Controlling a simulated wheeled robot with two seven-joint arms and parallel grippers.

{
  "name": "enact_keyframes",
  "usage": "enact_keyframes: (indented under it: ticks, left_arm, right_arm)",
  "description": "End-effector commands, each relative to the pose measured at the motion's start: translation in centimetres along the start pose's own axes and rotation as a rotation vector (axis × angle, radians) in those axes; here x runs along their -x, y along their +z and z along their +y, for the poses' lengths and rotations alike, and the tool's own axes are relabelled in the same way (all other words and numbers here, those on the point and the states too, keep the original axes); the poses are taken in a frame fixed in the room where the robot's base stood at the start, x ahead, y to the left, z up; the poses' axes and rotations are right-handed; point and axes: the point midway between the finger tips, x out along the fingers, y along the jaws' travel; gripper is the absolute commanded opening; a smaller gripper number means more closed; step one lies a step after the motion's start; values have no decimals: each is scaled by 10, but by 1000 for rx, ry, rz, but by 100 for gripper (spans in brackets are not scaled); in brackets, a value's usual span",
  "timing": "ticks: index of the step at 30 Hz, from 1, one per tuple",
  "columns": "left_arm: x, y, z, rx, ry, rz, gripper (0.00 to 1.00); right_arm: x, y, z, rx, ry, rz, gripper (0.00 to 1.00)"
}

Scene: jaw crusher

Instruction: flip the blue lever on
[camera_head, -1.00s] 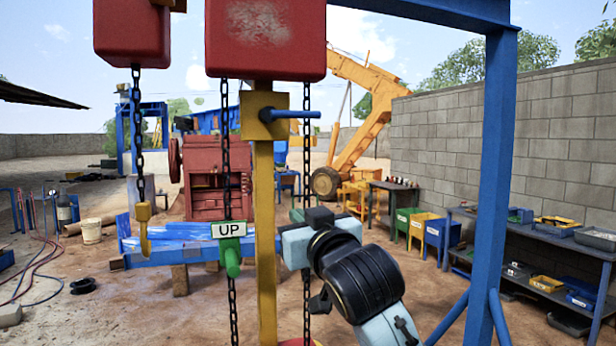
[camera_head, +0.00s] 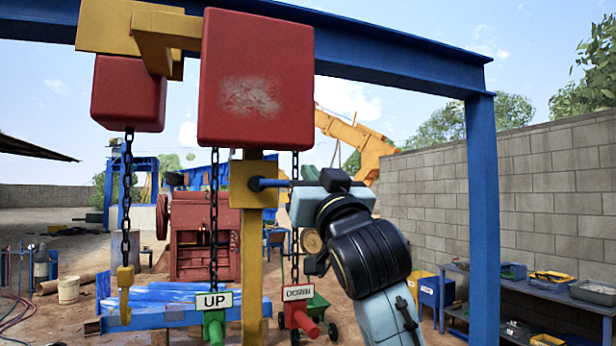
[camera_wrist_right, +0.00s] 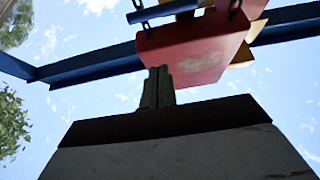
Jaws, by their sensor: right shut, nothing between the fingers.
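The blue lever (camera_head: 272,183) sticks out to the right from a yellow box (camera_head: 243,186) on the yellow post, roughly level. In the right wrist view the blue lever (camera_wrist_right: 168,11) crosses the top, beyond the fingertips. My right gripper (camera_head: 318,178) is at the lever's right end in the head view, partly hiding it; contact cannot be told. In the right wrist view the right gripper (camera_wrist_right: 158,72) shows its fingers together and empty, pointing up toward the red block (camera_wrist_right: 190,50). My left gripper is not in view.
A large red hoist block (camera_head: 255,80) hangs above the lever from a blue beam (camera_head: 400,68). Chains carry a green UP button (camera_head: 214,325) and a red button (camera_head: 303,320) below. A yellow hook (camera_head: 125,290) hangs left. A blue post (camera_head: 485,200) stands right.

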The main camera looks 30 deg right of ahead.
Motion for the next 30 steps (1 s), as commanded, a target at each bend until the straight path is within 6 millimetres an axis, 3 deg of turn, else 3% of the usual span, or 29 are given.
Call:
enact_keyframes:
  ticks: [9,12,15,21,30]
  left_arm:
    - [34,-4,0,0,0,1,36]
    - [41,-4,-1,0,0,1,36]
    - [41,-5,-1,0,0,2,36]
    - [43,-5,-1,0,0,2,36]
    - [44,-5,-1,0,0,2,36]
  right_arm:
    - [-71,-4,0,1,1,-2,0]
    - [-86,1,0,4,0,-4,0]
    - [-77,18,0,4,-1,-5,0]
    - [-70,34,0,2,0,-2,0]
    - [-69,37,0,1,-1,1,0]
